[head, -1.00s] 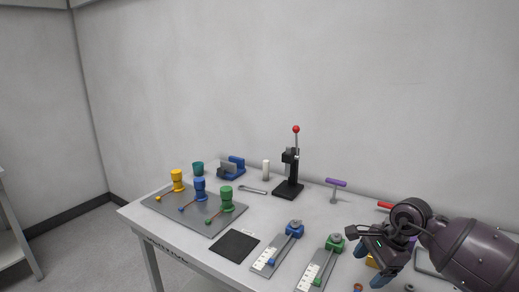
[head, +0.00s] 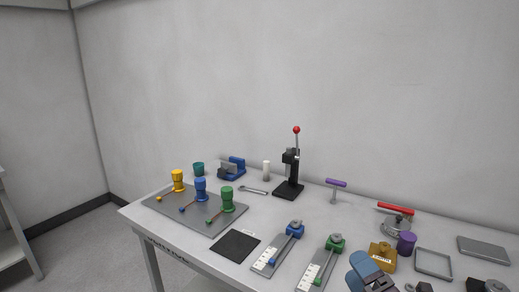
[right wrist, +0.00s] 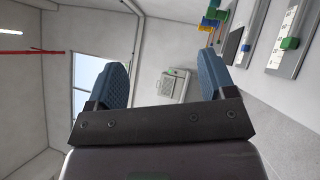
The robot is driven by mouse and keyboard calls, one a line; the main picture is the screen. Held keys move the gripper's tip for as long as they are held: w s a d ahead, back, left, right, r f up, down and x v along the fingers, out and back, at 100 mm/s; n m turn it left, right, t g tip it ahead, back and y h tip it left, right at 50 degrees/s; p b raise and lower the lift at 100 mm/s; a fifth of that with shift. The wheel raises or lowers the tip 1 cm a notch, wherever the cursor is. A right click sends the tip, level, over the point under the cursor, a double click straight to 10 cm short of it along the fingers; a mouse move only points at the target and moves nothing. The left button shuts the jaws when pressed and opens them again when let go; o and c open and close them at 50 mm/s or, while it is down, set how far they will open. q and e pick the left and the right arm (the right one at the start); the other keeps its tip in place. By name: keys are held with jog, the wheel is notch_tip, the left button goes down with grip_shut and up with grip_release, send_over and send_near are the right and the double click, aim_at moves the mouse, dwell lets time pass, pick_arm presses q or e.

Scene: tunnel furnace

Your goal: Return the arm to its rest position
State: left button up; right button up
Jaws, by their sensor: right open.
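My right gripper (head: 372,272) shows at the bottom edge of the head view, in front of the table's right part. In the right wrist view its two blue fingers (right wrist: 165,82) stand wide apart with nothing between them. The room and a distant grey case show beyond the fingers. The rest of my right arm is out of the head view. My left gripper is in no view.
The wall stands behind.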

jog(key=s+d+f+m+g+h, duration=0.6)
jog(key=s+d+f+m+h, duration=0.4)
jog(key=m, duration=0.7)
jog(key=s+a+f+m+g+y, duration=0.1)
jog(key=s+f+m+g, duration=0.35)
jog(key=s, duration=0.45)
jog(key=s+a+f+m+g+y, duration=0.1)
jog(key=s+f+m+g, duration=0.25)
jog(key=s+g, duration=0.4)
jog(key=w+f+n+t, duration=0.1)
jog(key=w+f+t, duration=0.4)
jog(key=f+t, duration=0.4)
jog(key=shift+w+f+t, duration=0.3)
jog(key=shift+f+t, duration=0.1)
jog(key=shift+f, duration=0.35)
